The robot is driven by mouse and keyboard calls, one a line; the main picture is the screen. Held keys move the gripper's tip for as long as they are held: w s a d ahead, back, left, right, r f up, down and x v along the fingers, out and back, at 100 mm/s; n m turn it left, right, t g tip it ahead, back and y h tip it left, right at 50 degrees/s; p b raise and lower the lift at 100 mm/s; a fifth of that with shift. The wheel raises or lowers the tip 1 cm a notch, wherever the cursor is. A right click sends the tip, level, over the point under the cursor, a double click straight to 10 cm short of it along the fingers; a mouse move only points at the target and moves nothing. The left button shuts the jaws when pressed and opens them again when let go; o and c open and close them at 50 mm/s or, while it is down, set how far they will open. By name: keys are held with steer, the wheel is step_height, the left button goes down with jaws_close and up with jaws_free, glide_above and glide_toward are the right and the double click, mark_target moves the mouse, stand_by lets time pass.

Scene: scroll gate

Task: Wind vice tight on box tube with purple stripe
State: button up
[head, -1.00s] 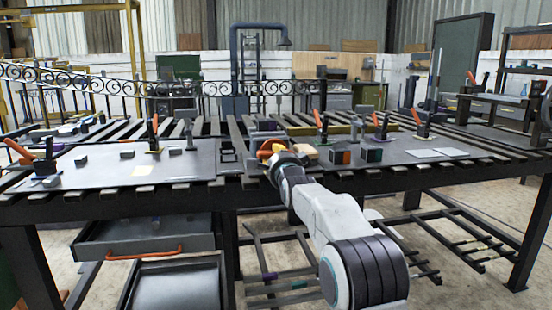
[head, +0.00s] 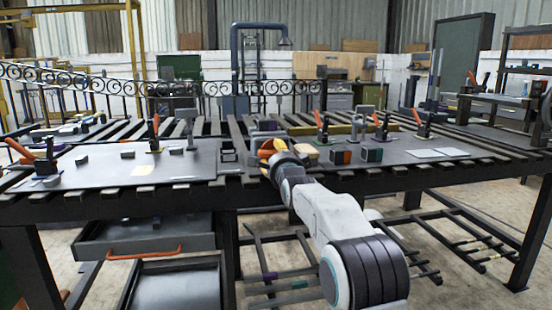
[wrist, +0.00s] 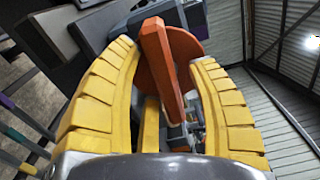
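My gripper (head: 272,148) is at the front middle of the slatted table, its yellow fingers partly hidden by my wrist. In the wrist view, my gripper (wrist: 168,65) has its fingers apart, on either side of an orange bar (wrist: 160,60). An orange rounded piece (wrist: 185,55) lies behind the bar. A gap shows on the bar's right; contact on its left is unclear. A purple patch (head: 267,125) shows just behind my gripper, too small to identify. The vice jaws and the tube in them cannot be made out.
Orange-handled clamps (head: 153,130) stand on the grey plates left and right. Dark blocks with coloured faces (head: 341,156) sit right of my gripper. Tubes with coloured bands, one purple (head: 270,276), lie on the low rack. An open drawer (head: 145,235) hangs under the table's left.

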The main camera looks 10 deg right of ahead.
steer(key=shift+s, duration=0.1)
steer(key=s, duration=1.1)
steer(key=shift+s, duration=0.4)
stand_by(0.4)
